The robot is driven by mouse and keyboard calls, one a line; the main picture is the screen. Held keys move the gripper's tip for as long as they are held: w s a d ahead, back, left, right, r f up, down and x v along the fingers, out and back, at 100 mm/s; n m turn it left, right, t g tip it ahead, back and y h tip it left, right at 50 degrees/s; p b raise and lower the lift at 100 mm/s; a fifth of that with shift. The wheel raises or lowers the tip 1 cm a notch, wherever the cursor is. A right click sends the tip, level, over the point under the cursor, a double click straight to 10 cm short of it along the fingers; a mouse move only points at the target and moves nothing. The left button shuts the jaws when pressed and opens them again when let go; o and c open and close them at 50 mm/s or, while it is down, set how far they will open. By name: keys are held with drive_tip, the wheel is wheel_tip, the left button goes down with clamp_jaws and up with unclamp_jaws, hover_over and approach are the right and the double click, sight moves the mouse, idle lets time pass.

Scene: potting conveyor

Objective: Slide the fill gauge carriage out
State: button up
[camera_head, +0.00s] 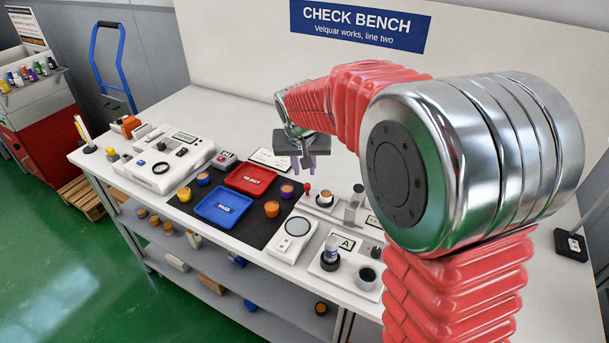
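My gripper (303,163) hangs over the back of the white bench, fingers pointing down. Its two fingers stand apart with nothing visible between them. Just below it and to the right is a small white fixture (325,207) with a red knob (307,188), a small cup with an orange top (324,198) and a grey upright cylinder (352,204). It may be the fill gauge with its carriage, but no label is readable to confirm this. My gripper appears apart from it. My arm hides part of the bench to the right.
A red tray (249,180) and a blue tray (223,206) lie on a dark mat (255,234) with several small pots. A round-dial scale (291,239), a white stand marked A (346,245) and a large white device (142,173) stand nearby.

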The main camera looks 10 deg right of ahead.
drive_tip(key=v, duration=0.4)
drive_tip(key=shift+a+r, duration=0.1)
drive_tip(key=shift+r, duration=0.1)
drive_tip(key=shift+s, duration=0.1)
